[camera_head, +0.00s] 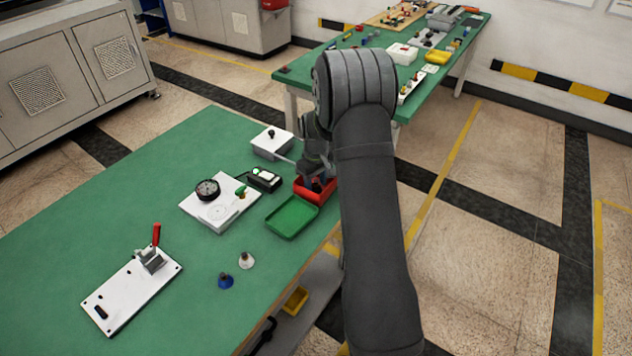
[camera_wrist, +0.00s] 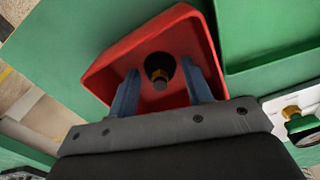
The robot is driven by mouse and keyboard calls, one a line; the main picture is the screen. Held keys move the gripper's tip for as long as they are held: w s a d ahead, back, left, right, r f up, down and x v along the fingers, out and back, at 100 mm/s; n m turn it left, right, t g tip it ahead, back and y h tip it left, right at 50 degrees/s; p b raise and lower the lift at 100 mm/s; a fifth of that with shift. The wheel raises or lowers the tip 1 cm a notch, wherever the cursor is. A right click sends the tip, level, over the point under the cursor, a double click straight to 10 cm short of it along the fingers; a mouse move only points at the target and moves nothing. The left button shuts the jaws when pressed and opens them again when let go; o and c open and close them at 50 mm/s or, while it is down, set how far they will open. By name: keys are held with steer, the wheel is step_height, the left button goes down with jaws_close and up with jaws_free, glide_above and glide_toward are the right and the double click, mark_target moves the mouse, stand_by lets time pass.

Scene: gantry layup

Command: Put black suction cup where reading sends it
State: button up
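My gripper (camera_wrist: 159,77) is open over the red tray, with one blue finger on each side of the cup. I cannot tell whether the fingers touch it. A green tray (camera_head: 290,217) is beside the red one. A round dial gauge (camera_head: 207,188) sits on a white plate (camera_head: 213,214); its reading is too small to tell.
A black box with a lit lamp (camera_head: 264,179) and a white box with a black knob (camera_head: 271,149) are near. A blue cup (camera_head: 225,281) and a white cup (camera_head: 246,260) stand in front. A red-handled clamp (camera_head: 152,258) is on a white plate at left.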

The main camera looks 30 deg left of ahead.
mark_target(316, 181)
steer(key=shift+o, duration=0.3)
steer(key=shift+r, duration=0.1)
step_height(316, 181, up, 12)
stand_by(0.3)
step_height(316, 181, down, 12)
steer(key=shift+f, duration=0.25)
steer(key=shift+r, duration=2.1)
steer(key=shift+f, duration=0.1)
